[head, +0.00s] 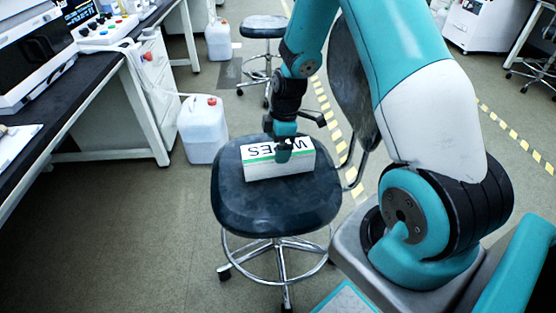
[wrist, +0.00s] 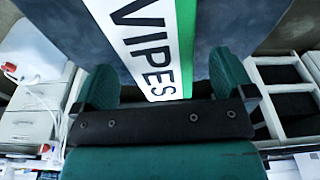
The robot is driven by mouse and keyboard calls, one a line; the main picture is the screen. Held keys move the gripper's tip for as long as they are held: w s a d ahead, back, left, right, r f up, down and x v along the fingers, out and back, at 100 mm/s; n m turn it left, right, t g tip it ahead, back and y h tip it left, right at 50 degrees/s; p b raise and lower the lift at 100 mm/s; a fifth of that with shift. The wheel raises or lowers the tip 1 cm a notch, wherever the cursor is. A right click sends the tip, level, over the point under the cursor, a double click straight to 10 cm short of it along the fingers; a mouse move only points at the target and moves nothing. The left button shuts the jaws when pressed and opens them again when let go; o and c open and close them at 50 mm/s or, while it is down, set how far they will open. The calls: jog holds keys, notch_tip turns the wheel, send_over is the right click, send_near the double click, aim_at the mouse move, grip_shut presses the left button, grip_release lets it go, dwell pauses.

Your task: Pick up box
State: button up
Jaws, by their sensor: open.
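The box (head: 262,166) is white with a green stripe and black lettering reading like "WIPES". It lies on the dark seat of a stool (head: 240,203). In the head view my gripper (head: 284,150) is at the box's top, covering part of the lettering. In the wrist view the box (wrist: 150,45) lies between the two teal fingers of my gripper (wrist: 160,80), which are open. The box's far end runs out of the wrist view.
A white jug (head: 203,130) with a red cap stands on the floor left of the stool. A dark-topped bench (head: 75,105) with instruments runs along the left. Another stool (head: 264,27) and jug (head: 219,42) are behind. The floor in front left is clear.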

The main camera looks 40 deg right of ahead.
notch_tip(320, 180, down, 5)
jog(key=shift+w+f+b, duration=0.1)
jog(key=shift+b, duration=0.35)
jog(key=c, duration=1)
jog(key=shift+r, duration=0.2)
